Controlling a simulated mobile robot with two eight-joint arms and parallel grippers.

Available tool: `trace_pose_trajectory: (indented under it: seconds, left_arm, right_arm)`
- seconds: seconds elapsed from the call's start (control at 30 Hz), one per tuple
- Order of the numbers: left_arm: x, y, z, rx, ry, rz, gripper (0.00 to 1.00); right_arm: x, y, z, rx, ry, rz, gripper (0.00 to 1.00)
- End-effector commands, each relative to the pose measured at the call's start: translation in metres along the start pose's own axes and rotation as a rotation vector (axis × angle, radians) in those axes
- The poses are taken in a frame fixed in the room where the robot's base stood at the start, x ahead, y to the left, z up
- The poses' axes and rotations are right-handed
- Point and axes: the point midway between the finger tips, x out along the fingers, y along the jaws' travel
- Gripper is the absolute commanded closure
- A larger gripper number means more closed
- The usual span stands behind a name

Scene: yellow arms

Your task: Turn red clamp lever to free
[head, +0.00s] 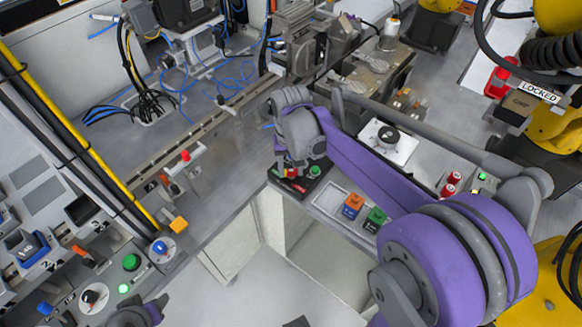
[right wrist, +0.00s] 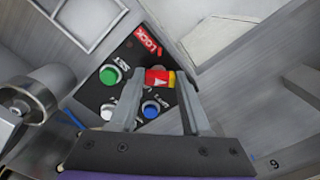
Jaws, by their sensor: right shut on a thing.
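The red clamp lever (right wrist: 158,78), a red piece with a white arrow and a yellow end, sits on a black panel (right wrist: 108,97) beside a red LOCK label (right wrist: 149,42) in the right wrist view. My right gripper (right wrist: 160,82) has its two grey fingers on either side of the lever and is shut on it. In the head view my right gripper (head: 291,168) is over the same panel and hides most of the lever. A grey and purple part of my left arm shows at the bottom left edge; its fingers cannot be made out.
Green (right wrist: 110,75), white (right wrist: 108,112) and blue (right wrist: 151,108) buttons surround the lever closely. A red-handled lever (head: 185,156) stands on the left bench.

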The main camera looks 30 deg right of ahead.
Motion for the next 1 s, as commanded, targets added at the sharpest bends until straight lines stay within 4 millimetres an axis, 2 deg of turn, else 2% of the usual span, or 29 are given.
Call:
trace_pose_trajectory:
  seconds: [0.07, 0.1, 0.23, 0.5, 0.63, 0.77, 1.0]
  left_arm:
    - [0.0, 0.0, 0.0, 0.0, 0.0, 0.0, 0.5]
    - [0.0, 0.0, 0.0, 0.0, 0.0, 0.0, 0.5]
    - [0.0, 0.0, 0.0, 0.0, 0.0, 0.0, 0.5]
    - [0.0, 0.0, 0.0, 0.0, 0.0, 0.0, 0.5]
    - [-0.001, 0.0, -0.001, 0.0, 0.001, 0.0, 0.5]
    - [-0.003, 0.0, -0.002, 0.0, 0.002, 0.0, 0.5]
    - [-0.006, 0.0, -0.005, 0.0, 0.004, 0.0, 0.5]
  right_arm:
    - [-0.001, 0.0, 0.0, 0.002, 0.001, 0.0, 1.0]
    - [-0.001, 0.0, 0.0, 0.002, 0.001, 0.0, 0.47]
    - [0.0, 0.0, 0.0, 0.001, 0.001, 0.0, 0.24]
    - [0.0, 0.0, 0.0, 0.0, 0.0, 0.0, 0.22]
    - [-0.007, 0.0, 0.0, 0.0, 0.0, 0.0, 0.22]
    - [-0.029, 0.0, 0.0, 0.0, 0.0, 0.0, 0.22]
    - [-0.078, 0.0, 0.0, 0.0, 0.0, 0.0, 0.22]
